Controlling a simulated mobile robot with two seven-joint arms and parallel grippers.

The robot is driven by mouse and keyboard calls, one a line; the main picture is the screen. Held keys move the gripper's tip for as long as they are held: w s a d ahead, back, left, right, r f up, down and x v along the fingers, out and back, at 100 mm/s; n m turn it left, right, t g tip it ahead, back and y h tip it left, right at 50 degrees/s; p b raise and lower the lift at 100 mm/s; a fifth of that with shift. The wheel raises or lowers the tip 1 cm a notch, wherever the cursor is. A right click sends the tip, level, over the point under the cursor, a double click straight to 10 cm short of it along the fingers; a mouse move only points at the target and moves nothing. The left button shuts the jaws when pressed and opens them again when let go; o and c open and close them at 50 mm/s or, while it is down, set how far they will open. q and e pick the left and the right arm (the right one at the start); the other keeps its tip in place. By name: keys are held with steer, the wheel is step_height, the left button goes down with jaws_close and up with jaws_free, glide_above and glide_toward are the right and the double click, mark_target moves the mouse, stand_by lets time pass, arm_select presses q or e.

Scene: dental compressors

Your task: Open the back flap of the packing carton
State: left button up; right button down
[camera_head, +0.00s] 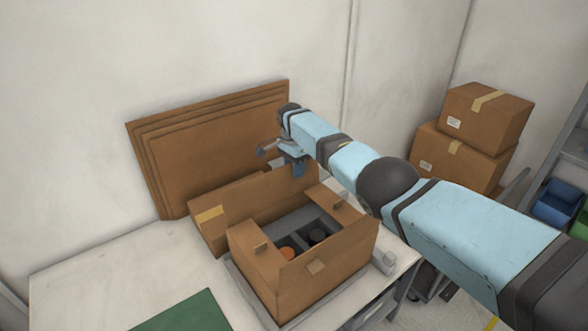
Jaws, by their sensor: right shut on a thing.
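The packing carton (325,283) stands on the table with its top open. Grey dividers (312,222) show inside, with an orange round part and a dark round part between them. The back flap (262,198) stands up at the carton's far side, roughly upright and tilted back. My right gripper (297,167) is at the upper right edge of this flap and shut on it; the arm partly hides the contact. My left gripper is not in view.
Flat cardboard sheets (215,140) lean on the wall behind the carton. A green mat (185,314) lies at the front. The table's left part is clear.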

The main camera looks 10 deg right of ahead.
steer(key=c, duration=0.9)
jaws_free()
arm_select(q)
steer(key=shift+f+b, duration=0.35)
steer(key=shift+b, duration=0.05)
arm_select(e)
steer(key=r, duration=0.4)
steer(key=w+r, duration=0.1)
steer(key=r, duration=0.8)
steer(key=shift+w+a+r, duration=0.2)
steer(key=shift+a+r, duration=0.05)
steer(key=shift+r, duration=0.1)
steer(key=shift+f, duration=0.1)
